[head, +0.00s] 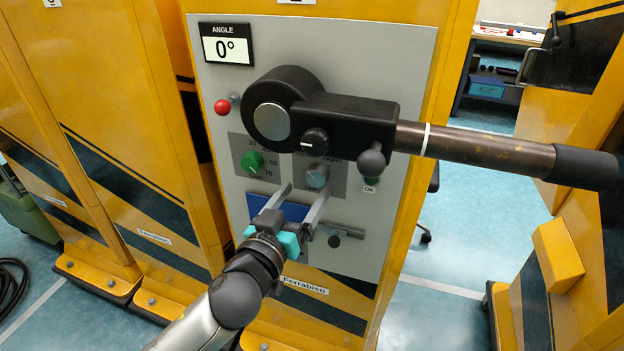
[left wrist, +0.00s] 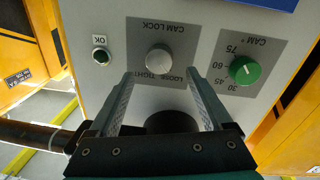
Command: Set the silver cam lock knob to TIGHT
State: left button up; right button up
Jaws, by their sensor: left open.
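The silver cam lock knob (head: 316,176) is a small round grey knob on a dark grey plate on the panel. In the left wrist view the knob (left wrist: 159,58) appears upside down with its CAM LOCK and LOOSE/TIGHT labels. I cannot tell which way its pointer faces. My left gripper (head: 306,190) is open, its two fingers pointing at the panel. In the left wrist view the gripper (left wrist: 158,76) has the knob just past its fingertips, roughly centred between them. No contact is visible. My right gripper is not in view.
A black lever (head: 345,118) with a long handle juts out above the knob and partly hides the labels. A green CAM dial (head: 253,161) sits left of the knob, an OK button (left wrist: 101,56) to its right on the panel. A display (head: 226,45) reads 0°.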

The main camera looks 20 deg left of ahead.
aim_at(314, 178)
pick_arm(q)
jog(key=shift+w+d, duration=0.2)
jog(key=shift+w, duration=2.15)
grip_shut()
